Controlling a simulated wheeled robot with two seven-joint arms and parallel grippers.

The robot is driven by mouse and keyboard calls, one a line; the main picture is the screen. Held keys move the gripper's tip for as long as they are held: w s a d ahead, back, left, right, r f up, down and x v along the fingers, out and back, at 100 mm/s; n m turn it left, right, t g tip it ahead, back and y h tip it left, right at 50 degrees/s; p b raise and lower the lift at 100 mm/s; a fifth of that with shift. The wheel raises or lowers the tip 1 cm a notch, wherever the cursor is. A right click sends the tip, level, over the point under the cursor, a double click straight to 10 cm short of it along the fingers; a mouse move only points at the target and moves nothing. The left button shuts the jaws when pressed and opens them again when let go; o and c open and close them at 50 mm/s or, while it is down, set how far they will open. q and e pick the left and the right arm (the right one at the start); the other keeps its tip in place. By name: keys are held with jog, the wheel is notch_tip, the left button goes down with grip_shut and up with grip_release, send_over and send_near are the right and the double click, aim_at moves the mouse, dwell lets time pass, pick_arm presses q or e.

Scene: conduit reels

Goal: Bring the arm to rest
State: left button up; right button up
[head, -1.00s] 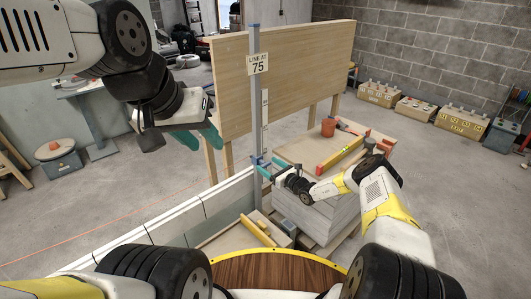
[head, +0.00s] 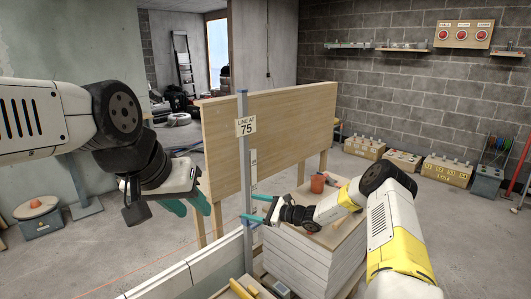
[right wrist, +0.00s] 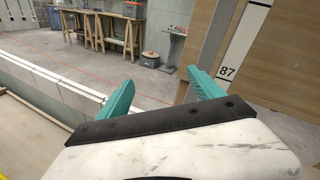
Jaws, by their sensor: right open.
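My right gripper (head: 256,207) is open and empty beside the grey upright post (head: 244,160), which carries a "LINE AT 75" sign (head: 246,127). In the right wrist view, its two teal fingers (right wrist: 160,90) stand wide apart with nothing between them. A post and a strip marked 87 (right wrist: 228,72) show beyond its right finger. My right arm is bent and reaches in from the right. My left gripper (head: 186,205) hangs in the air at the left, its teal fingers apart and nothing seen between them.
A wooden panel (head: 275,135) stands behind the post. A low block wall (head: 190,272) runs in front at the left. A stack of pale slabs (head: 310,258) with an orange pot (head: 317,184) lies under my right arm. Open floor lies left of the panel.

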jog(key=s+d+r+n+g+h, duration=0.2)
jog(key=s+r+n+g+h, duration=0.35)
jog(key=s+r+n, duration=1)
jog(key=s+d+r+n+t+h, duration=0.1)
jog(key=s+d+r+h, duration=0.1)
jog(key=s+d+r, duration=0.3)
jog(key=s+d+r+n+t+h, duration=0.1)
jog(key=s+d+r, duration=0.4)
jog(key=s, duration=0.8)
jog(key=s+d+r+n+t+h, duration=0.1)
jog(key=s+d+r+t+h, duration=0.1)
jog(key=s+d+r+h, duration=0.2)
jog(key=s+d, duration=0.3)
jog(key=s, duration=0.2)
jog(key=shift+s+r+n+h, duration=0.25)
jog(key=shift+r+n+h, duration=0.1)
jog(key=shift+r, duration=0.05)
jog(key=shift+t, duration=0.25)
